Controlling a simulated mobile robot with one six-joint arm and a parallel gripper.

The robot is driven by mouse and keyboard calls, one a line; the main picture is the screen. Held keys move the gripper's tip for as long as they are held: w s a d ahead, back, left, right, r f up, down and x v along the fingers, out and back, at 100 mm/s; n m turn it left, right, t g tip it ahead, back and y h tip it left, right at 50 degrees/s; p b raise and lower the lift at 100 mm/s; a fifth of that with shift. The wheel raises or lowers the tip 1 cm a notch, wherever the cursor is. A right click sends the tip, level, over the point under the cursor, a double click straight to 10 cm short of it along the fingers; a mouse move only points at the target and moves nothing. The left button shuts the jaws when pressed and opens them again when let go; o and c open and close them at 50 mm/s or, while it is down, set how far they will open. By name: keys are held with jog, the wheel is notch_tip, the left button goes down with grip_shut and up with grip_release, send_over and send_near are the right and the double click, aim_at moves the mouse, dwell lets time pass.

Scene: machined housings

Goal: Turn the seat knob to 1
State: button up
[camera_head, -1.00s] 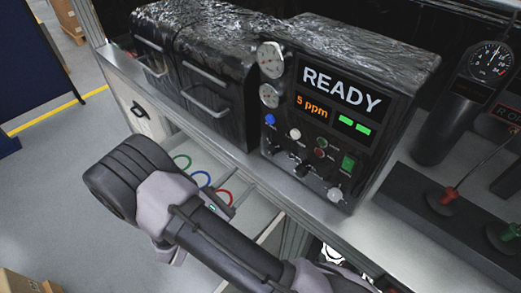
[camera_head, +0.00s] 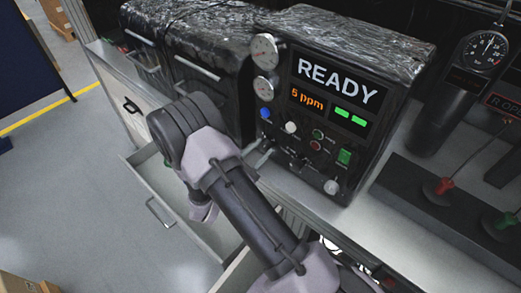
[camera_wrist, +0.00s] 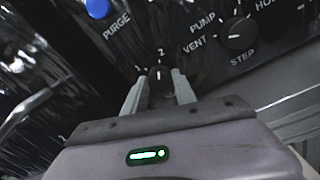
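A small dark knob (camera_wrist: 160,74) with a pale mark sits on the black panel in the wrist view. A "2" is printed just above it and the mark points roughly that way. Its name label is hidden, so I cannot read whether it is the seat knob. My gripper (camera_wrist: 158,88) has one finger on each side of this knob. I cannot tell whether the fingers touch it.
A second knob (camera_wrist: 236,33), marked PUMP, VENT and STEP, is to the right. An open drawer (camera_head: 165,190) is below.

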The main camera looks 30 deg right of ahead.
grip_shut()
jog(key=n+p, duration=0.2)
jog(key=n, duration=0.4)
jog(key=shift+r, duration=0.15)
jog(key=n+g+p, duration=0.1)
jog(key=n, duration=0.4)
jog(key=shift+w+p, duration=0.1)
jog(key=shift+p, duration=0.2)
jog(key=shift+n, duration=0.4)
jog(key=o, duration=0.7)
grip_release()
